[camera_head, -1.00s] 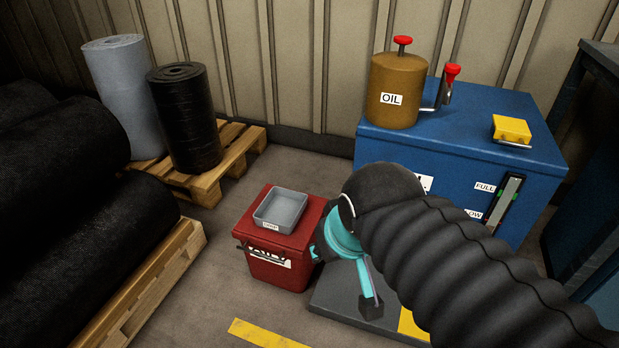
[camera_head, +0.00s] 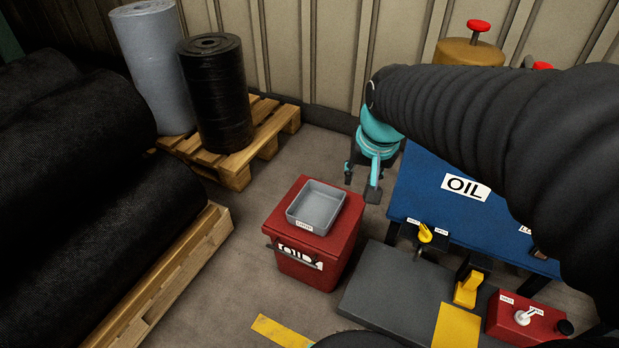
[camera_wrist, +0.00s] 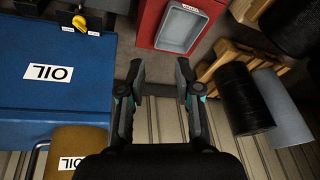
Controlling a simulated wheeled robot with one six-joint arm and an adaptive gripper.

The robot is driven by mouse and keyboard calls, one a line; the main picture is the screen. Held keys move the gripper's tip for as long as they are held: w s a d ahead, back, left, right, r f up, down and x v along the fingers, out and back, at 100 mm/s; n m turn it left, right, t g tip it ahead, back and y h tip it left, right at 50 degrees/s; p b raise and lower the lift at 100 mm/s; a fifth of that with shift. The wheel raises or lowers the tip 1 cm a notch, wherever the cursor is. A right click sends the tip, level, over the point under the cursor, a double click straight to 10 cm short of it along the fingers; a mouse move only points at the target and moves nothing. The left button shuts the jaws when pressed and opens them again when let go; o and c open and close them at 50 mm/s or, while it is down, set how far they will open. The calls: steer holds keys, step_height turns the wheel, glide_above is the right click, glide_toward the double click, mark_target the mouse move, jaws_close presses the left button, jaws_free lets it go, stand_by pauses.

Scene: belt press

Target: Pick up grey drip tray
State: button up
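The grey drip tray (camera_head: 316,205) is a shallow, empty, open box with a small white label on its near side. It rests flat on top of a red box (camera_head: 296,274) marked OILY. In the wrist view the tray (camera_wrist: 182,27) shows at the top, right of centre, beyond the fingertips. My gripper (camera_head: 360,192) hangs fingers down, behind and to the right of the tray, apart from it. In the wrist view my gripper (camera_wrist: 160,75) has its two fingers spread with nothing between them.
A grey floor plate (camera_head: 390,295) with yellow parts lies at front right. Rolls on a wooden pallet (camera_head: 235,178) stand behind left. Floor left of the red box is clear.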

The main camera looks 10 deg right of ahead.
steer(key=w+f+m+g, duration=0.1)
steer(key=w+f+m, duration=0.1)
steer(key=w+f, duration=0.7)
steer(key=m+g, duration=0.2)
glide_above(336, 212)
step_height(336, 212, down, 10)
steer(key=f, duration=0.9)
steer(key=shift+w+a+f+b, duration=0.1)
steer(key=shift+w+b, duration=0.25)
steer(key=shift+w, duration=0.05)
steer(key=shift+y, duration=0.3)
steer(key=f, duration=0.4)
steer(key=shift+s+f, duration=0.15)
steer(key=shift+s, duration=0.15)
steer(key=shift+f, duration=0.6)
steer(key=shift+w, duration=0.1)
jaws_close()
